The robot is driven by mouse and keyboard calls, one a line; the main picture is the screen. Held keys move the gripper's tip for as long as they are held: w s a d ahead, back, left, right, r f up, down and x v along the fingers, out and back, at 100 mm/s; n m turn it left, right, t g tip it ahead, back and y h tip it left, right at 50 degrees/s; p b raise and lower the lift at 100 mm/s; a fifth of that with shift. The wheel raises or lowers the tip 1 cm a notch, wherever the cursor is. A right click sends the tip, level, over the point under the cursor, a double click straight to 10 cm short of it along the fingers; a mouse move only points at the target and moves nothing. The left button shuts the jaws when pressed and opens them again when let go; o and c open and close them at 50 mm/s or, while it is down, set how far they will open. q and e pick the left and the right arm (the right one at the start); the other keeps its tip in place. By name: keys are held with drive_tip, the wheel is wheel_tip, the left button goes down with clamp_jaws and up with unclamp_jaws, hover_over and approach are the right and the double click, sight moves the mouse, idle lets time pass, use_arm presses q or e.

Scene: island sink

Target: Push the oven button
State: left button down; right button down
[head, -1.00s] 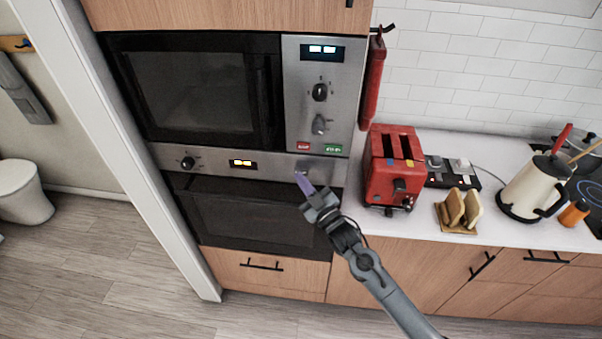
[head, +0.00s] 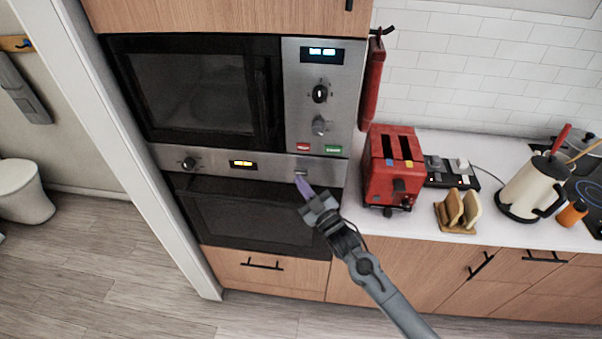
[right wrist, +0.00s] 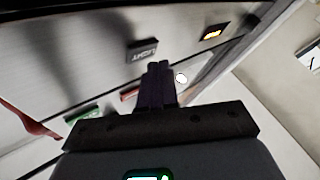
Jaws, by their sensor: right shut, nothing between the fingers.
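The oven (head: 250,215) is built in below the microwave, with a steel control panel (head: 218,160). The panel has a dark knob (head: 188,163), a lit display (head: 243,163) and a small dark button (head: 301,172) at its right. In the right wrist view the button (right wrist: 142,50) reads "LIGHT", and the lit display (right wrist: 213,32) shows beyond it. My right gripper (head: 299,180) is shut and empty, its purple fingers pointing at the panel just below the button. The fingertips (right wrist: 158,66) appear close beside the button; I cannot tell whether they touch. My left gripper is out of view.
The microwave (head: 195,90) above has a red button (head: 303,147) and a green button (head: 333,149). A red toaster (head: 394,165) stands on the counter to the right, with a toast rack (head: 458,212) and a kettle (head: 533,187).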

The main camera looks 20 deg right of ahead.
drive_tip(key=shift+s+a+p, duration=0.5)
drive_tip(key=shift+s+p, duration=0.1)
drive_tip(key=shift+s, duration=0.25)
drive_tip(key=shift+s+a+p, duration=0.45)
drive_tip(key=shift+s+p, duration=0.1)
drive_tip(key=shift+s, duration=0.35)
drive_tip(key=shift+s+a+p, duration=0.5)
drive_tip(key=shift+s+p, duration=0.1)
drive_tip(key=shift+s, duration=0.25)
drive_tip(key=s+f+m+g+h, duration=0.25)
drive_tip(key=s+f+g, duration=0.25)
drive_tip(key=s+f, duration=0.9)
drive_tip(key=s+d+r+m+g+h, duration=0.1)
drive_tip(key=s+d+m+g, duration=0.1)
drive_tip(key=s+g, duration=0.65)
drive_tip(key=s+d+r+m+g+h, duration=0.15)
drive_tip(key=s+g, duration=0.25)
drive_tip(key=s, duration=0.9)
wheel_tip(320, 180, up, 20)
drive_tip(key=p, duration=1.9)
drive_tip(key=shift+a+f+p, duration=0.15)
drive_tip(key=shift+a+p, duration=0.05)
drive_tip(key=shift+p, duration=0.15)
